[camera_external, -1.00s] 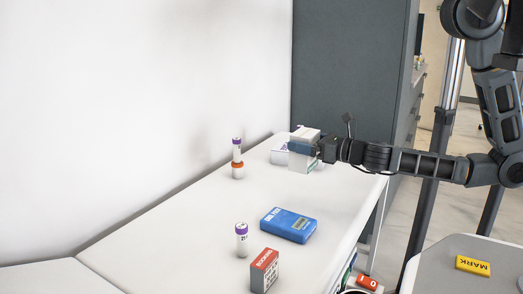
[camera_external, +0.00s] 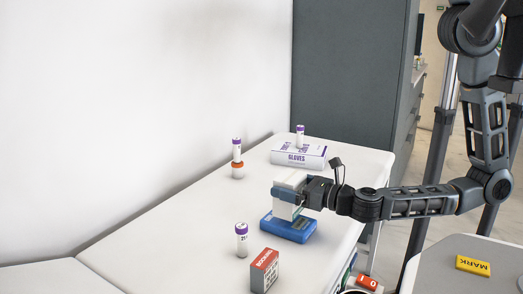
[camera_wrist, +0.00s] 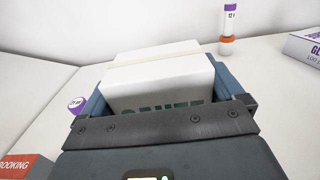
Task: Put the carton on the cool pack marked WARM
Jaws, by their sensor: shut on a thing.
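The white carton (camera_external: 291,181) is held upright between the fingers of my gripper (camera_external: 290,194), which is shut on it. In the wrist view the carton (camera_wrist: 160,85) fills the space between the jaws, with part of its green lettering hidden by the gripper. The blue cool pack (camera_external: 290,230) lies flat on the white table, directly below the carton in the external view. The carton's lower edge overlaps the pack in the picture; I cannot tell whether they touch. The pack's lettering is mostly hidden and unreadable now.
A glove box (camera_external: 298,157) with a purple-capped vial (camera_external: 300,136) on it stands behind. Another vial (camera_external: 236,150) stands on an orange-topped one at the back left. A purple-capped vial (camera_external: 242,240) and a red-and-grey box (camera_external: 264,271) stand in front on the table (camera_external: 180,235).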

